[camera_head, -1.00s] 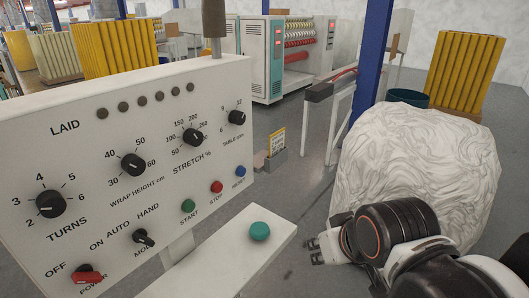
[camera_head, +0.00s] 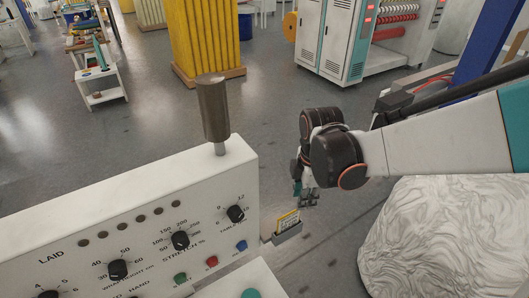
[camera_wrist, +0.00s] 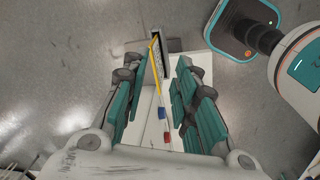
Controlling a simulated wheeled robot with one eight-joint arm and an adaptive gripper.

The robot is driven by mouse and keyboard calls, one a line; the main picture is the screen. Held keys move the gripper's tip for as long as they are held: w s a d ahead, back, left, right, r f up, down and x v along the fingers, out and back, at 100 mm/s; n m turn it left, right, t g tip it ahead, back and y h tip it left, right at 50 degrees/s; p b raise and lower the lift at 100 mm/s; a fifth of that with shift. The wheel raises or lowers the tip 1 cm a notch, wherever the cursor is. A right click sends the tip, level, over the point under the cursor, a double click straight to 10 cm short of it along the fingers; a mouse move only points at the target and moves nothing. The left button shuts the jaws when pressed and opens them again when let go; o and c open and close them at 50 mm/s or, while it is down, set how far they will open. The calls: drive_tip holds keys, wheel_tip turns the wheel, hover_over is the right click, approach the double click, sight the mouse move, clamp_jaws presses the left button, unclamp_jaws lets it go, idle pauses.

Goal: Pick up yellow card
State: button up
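The yellow card (camera_head: 287,221) stands upright in a small grey holder (camera_head: 288,235) beside the right end of the control panel. In the wrist view the card (camera_wrist: 155,62) shows edge-on as a thin yellow strip between the fingers, nearer the left one. The holder (camera_wrist: 165,65) lies behind it near the top. My gripper (camera_head: 305,195) points down just above and slightly right of the card. Its fingers are spread wide in the wrist view (camera_wrist: 160,100), with gaps beside the card. I see no grip on it.
The white control panel (camera_head: 235,160) with knobs, coloured buttons and an upright metal post (camera_head: 213,110) stands at the left. A white wrapped bulk (camera_head: 450,235) is at the right. Yellow stacks (camera_head: 207,40) and machines (camera_head: 350,40) stand behind. The floor between is clear.

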sight(288, 221)
drive_tip(key=a+f+n, duration=0.1)
drive_tip(key=f, duration=0.1)
drive_tip(key=a+f+n+b, duration=0.1)
drive_tip(key=f+n, duration=0.1)
drive_tip(key=f, duration=0.1)
drive_tip(key=a+f+n+g+b, duration=0.1)
drive_tip(key=f, duration=0.1)
drive_tip(key=shift+s+a+f+n, duration=0.15)
drive_tip(key=shift+s+f+n, duration=0.05)
drive_tip(key=shift+f+n, duration=0.2)
drive_tip(key=shift+w+f+b, duration=0.2)
drive_tip(key=shift+f+b, duration=0.45)
drive_tip(key=shift+f, duration=0.65)
drive_tip(key=shift+w+f+b, duration=0.2)
drive_tip(key=shift+f+b, duration=0.45)
drive_tip(key=shift+f, duration=0.65)
drive_tip(key=shift+r, duration=0.1)
clamp_jaws()
